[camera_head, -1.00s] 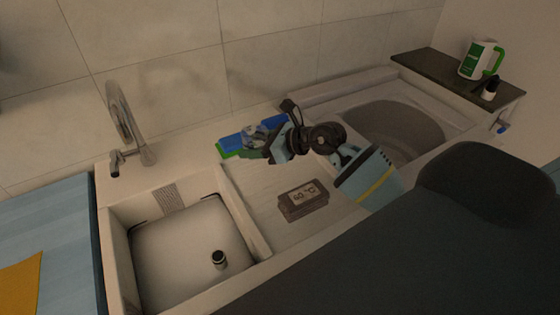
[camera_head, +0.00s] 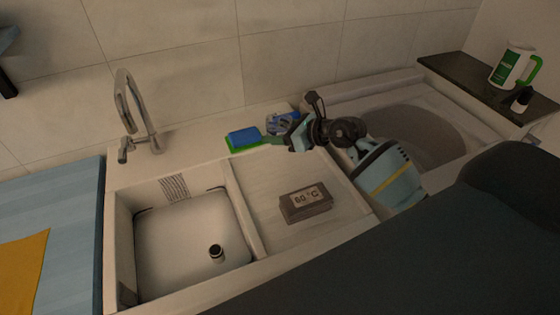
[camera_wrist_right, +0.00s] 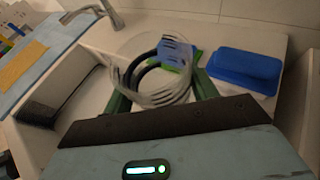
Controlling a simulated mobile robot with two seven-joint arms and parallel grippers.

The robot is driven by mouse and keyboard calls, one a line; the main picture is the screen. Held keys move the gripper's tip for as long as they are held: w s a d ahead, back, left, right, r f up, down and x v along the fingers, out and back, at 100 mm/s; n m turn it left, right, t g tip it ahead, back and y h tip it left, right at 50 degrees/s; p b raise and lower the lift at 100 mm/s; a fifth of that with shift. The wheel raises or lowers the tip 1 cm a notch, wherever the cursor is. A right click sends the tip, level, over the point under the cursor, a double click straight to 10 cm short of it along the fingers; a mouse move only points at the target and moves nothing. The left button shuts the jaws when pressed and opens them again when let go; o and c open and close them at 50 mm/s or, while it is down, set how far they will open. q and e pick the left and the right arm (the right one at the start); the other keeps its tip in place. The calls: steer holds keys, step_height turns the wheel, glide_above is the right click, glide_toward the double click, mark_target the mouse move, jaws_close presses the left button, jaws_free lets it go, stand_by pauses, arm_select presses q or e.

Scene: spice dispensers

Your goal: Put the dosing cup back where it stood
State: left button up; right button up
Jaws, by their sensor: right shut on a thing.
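My right gripper (camera_head: 275,138) reaches over the back of the drainboard, near the wall. In the right wrist view its green fingers (camera_wrist_right: 160,95) are on either side of a clear, round dosing cup (camera_wrist_right: 140,92) and shut on it. A dark ring shows through the cup. In the head view the cup (camera_head: 280,126) is small and partly hidden by the gripper. It is held close to the sponges; whether it touches the surface I cannot tell. My left gripper is not in view.
A blue sponge on a green one (camera_head: 243,138) is left of the gripper; blue also shows behind the cup. A grey 60 °C display (camera_head: 305,204) stands on the drainboard. The sink (camera_head: 190,240) and tap (camera_head: 135,115) are left. A white-green jug (camera_head: 510,65) stands far right.

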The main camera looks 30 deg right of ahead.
mark_target(279, 164)
steer(key=shift+f+b, duration=0.3)
steer(key=shift+f, duration=4.35)
steer(key=shift+f, duration=0.2)
steer(key=o, duration=1.1)
steer(key=shift+r, duration=0.3)
steer(key=v, duration=1)
steer(key=shift+s+d, duration=0.25)
steer(key=shift+s, duration=0.1)
steer(key=shift+s+d+r, duration=0.25)
steer(key=shift+s+r, duration=0.05)
steer(key=shift+s, duration=0.1)
